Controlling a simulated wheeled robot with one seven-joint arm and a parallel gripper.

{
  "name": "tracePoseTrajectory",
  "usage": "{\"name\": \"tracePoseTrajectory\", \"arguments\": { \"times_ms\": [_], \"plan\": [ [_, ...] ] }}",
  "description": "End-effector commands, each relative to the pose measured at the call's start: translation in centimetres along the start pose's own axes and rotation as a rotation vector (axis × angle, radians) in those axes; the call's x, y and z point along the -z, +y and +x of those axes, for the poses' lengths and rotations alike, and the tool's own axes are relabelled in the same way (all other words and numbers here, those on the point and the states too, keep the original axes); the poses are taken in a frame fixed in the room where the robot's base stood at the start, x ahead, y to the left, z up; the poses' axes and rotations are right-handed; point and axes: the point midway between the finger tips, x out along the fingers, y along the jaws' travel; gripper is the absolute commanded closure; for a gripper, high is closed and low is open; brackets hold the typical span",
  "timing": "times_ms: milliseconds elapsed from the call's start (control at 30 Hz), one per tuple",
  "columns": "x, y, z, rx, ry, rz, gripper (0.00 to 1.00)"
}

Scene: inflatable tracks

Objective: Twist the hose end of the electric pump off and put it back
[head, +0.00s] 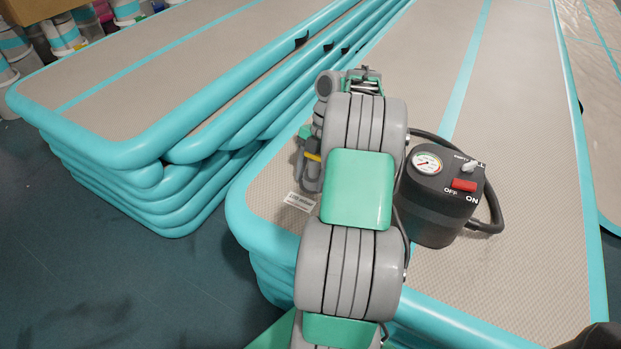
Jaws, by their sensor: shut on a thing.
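The electric pump (441,195) stands upright on the front mat, just right of my arm. It is dark grey, with a round gauge, a red switch and ON/OFF marks on top. Its black hose (497,205) curves from the pump's lower right side around behind it. The hose then passes left behind my arm, toward my gripper. My gripper (311,176) shows partly at the arm's left side, low over the mat, pointing down. It is shut on the hose end, but the fingertips and the held part are mostly hidden.
A white label (299,202) lies on the mat left of my arm. The front inflatable track (520,120) has a teal rim and free room right of the pump. Another stack of tracks (120,150) is at the left. Several tubs (62,36) stand at the back left.

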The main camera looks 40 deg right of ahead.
Motion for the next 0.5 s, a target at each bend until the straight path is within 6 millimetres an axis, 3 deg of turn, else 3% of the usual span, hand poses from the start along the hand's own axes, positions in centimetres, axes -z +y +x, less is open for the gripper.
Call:
{"name": "tracePoseTrajectory", "arguments": {
  "times_ms": [500],
  "plan": [
    [0.5, -0.1, -1.2, 0.001, 0.001, 0.0, 0.92]
  ]
}}
